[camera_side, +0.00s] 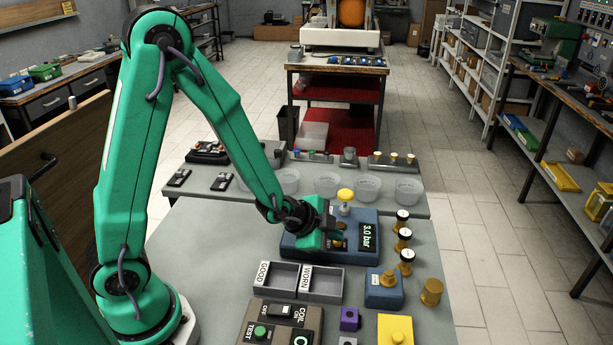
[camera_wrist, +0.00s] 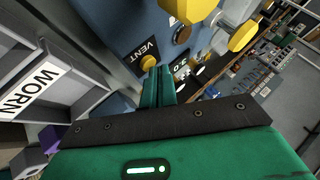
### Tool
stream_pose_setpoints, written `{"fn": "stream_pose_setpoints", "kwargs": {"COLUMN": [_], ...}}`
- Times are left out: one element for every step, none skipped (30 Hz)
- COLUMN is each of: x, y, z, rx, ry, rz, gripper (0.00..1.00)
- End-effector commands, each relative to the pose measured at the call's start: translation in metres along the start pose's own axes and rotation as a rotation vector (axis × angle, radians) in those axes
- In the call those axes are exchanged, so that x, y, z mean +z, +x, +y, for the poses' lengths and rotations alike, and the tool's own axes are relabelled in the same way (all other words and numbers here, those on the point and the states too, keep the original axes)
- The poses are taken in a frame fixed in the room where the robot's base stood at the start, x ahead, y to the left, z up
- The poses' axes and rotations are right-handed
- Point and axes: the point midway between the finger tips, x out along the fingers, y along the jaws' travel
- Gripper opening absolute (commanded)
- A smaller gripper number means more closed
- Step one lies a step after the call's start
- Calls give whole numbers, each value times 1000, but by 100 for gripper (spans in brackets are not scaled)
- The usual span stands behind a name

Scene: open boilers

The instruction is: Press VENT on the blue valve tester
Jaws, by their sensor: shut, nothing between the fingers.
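The blue valve tester (camera_side: 290,243) stands on the grey bench, and its display (camera_side: 367,235) reads 3.0 bar. In the wrist view its blue face (camera_wrist: 110,22) carries the label VENT (camera_wrist: 146,47) beside a round yellow button (camera_wrist: 149,62). My gripper (camera_side: 336,238) is over the tester and hides part of its face in the side view. In the wrist view my green fingers (camera_wrist: 158,72) are shut and empty, with their tips right at the button's lower edge. I cannot tell whether they touch it.
Trays marked GOOD (camera_side: 283,273) and WORN (camera_side: 322,284) sit just in front of the tester. A yellow-capped part (camera_side: 345,196) rises behind my gripper. Black-topped brass pieces (camera_side: 403,238) stand to the right. Clear cups (camera_side: 327,186) line the back.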

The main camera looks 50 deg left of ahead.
Motion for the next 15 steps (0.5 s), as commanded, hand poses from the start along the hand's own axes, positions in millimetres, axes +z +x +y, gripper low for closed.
{"fn": "stream_pose_setpoints", "kwargs": {"x": [-1, -2, -3, -4, -4, -4, -5, -5, -5, -5, -5, -5, -5, -5, -5], "y": [-2, -3, -4, -5, -6, -6, -7, -7, -8, -8, -8, -8, -8, -8, -8], "z": [-2, -2, -3, -4, -4, -5, -5, -6, -6, -6, -6, -6, -6, -6, -6], "rx": [-1, -2, -2, -2, -2, -1, -1, -1, -1, -1, -1, -1, -1, -1, -1], "ry": [0, 0, 0, 0, 0, 0, 0, 0, 0, 0, 0, 0, 0, 0, 0], "rz": [1, 2, 2, 2, 1, 1, 1, 1, 1, 1, 1, 1, 1, 1, 1], "gripper": [0, 0, 0, 0, 0, 0, 0, 0, 0, 0, 0, 0, 0, 0, 0]}}
